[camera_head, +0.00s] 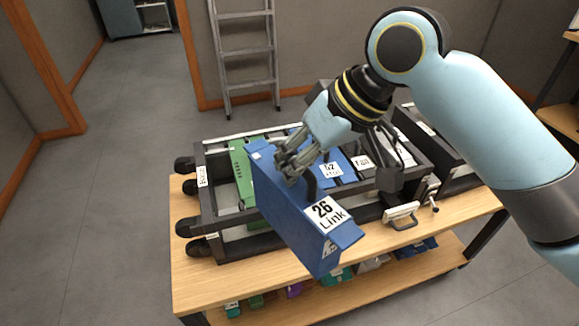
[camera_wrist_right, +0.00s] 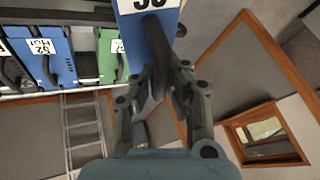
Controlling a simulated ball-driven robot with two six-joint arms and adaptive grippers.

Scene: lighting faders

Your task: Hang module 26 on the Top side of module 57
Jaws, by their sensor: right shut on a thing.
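Module 26 (camera_head: 315,235) is a blue box with a white label reading "26 Link" and a black handle. It is tilted, in front of and above the rack on the table. My right gripper (camera_head: 303,170) is shut on its handle. In the right wrist view the gripper (camera_wrist_right: 160,85) grips the black handle of the blue module (camera_wrist_right: 150,35), whose label is cut off at the top. I cannot read a 57 on any module. A blue module (camera_head: 332,172) with a partly legible label sits in the rack behind. My left gripper is not in view.
The dark rack (camera_head: 200,215) on the wooden table (camera_head: 200,290) holds a green module (camera_head: 241,172) and others, partly hidden by module 26 and my arm. A white-handled clamp (camera_head: 402,215) is at the front right. More modules lie on the lower shelf. A ladder (camera_head: 245,60) stands behind.

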